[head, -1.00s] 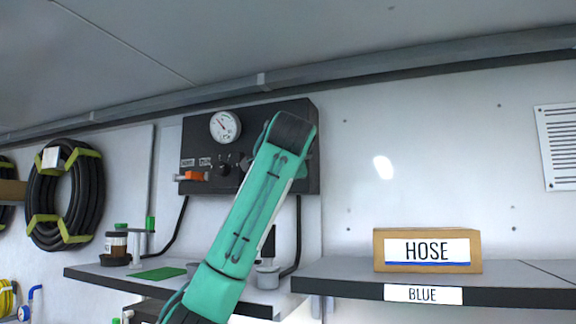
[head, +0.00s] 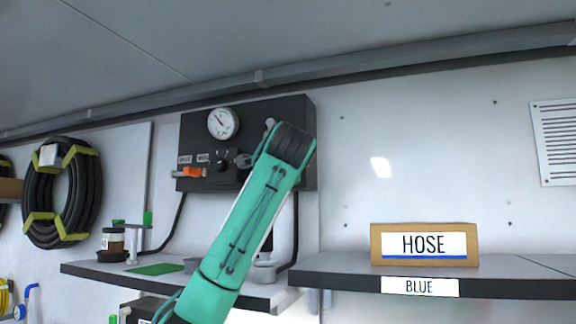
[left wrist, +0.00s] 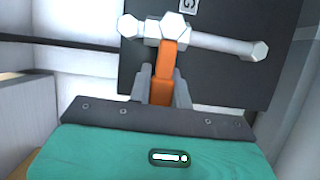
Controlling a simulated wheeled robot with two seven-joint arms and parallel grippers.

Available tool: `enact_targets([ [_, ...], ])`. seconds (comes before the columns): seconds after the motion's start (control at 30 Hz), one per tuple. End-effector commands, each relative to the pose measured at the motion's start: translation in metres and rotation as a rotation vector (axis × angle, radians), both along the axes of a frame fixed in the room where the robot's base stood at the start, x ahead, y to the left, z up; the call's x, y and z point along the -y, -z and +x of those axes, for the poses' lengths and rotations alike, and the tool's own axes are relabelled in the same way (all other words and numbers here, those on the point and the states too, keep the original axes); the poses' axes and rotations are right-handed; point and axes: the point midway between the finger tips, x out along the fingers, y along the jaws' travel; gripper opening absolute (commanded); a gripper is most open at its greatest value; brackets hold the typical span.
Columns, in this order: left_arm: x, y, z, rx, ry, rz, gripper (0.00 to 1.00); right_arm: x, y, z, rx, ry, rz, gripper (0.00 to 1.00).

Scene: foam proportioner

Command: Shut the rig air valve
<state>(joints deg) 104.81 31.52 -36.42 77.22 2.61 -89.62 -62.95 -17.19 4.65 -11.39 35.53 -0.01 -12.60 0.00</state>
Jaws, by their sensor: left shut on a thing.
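The dark valve panel (head: 290,105) hangs on the back wall in the head view. In the left wrist view, an orange lever (left wrist: 166,62) meets a silver pipe fitting (left wrist: 168,30) on the panel, roughly crosswise to the pipe. My left gripper (left wrist: 162,88) is shut on this lever, a grey finger on each side. In the head view, my left gripper (head: 245,160) is at the panel's right half, and my wrist hides the held lever. Another orange handle (head: 190,172) lies level at the panel's lower left, away from the gripper. My right gripper is not in view.
A round gauge (head: 222,123) and a black knob (head: 221,163) are on the panel. A shelf (head: 345,278) below right carries the HOSE box (head: 380,245). A jar (head: 112,240) and green mat (head: 155,269) are on the left shelf. Coiled black hose (head: 85,185) hangs at left.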

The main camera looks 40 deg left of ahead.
Motion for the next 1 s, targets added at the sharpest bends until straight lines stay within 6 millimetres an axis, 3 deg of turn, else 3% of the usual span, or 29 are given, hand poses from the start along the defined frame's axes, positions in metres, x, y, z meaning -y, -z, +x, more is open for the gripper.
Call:
enact_targets([
  [0.03,0.001,0.002,0.001,-0.005,0.0,0.001,0.0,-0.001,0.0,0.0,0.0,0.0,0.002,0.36],
  [0.07,0.001,0.002,0.001,-0.006,0.0,0.001,0.26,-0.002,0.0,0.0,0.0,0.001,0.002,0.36],
  [0.17,0.0,0.002,0.001,-0.004,0.0,0.001,0.42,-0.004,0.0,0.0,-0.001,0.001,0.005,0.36],
  [0.57,0.006,0.003,-0.007,-0.001,0.001,0.001,0.42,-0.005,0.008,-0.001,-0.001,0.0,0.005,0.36],
  [1.0,0.061,0.006,-0.082,0.0,0.002,0.0,0.42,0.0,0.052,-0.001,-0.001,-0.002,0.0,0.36],
])
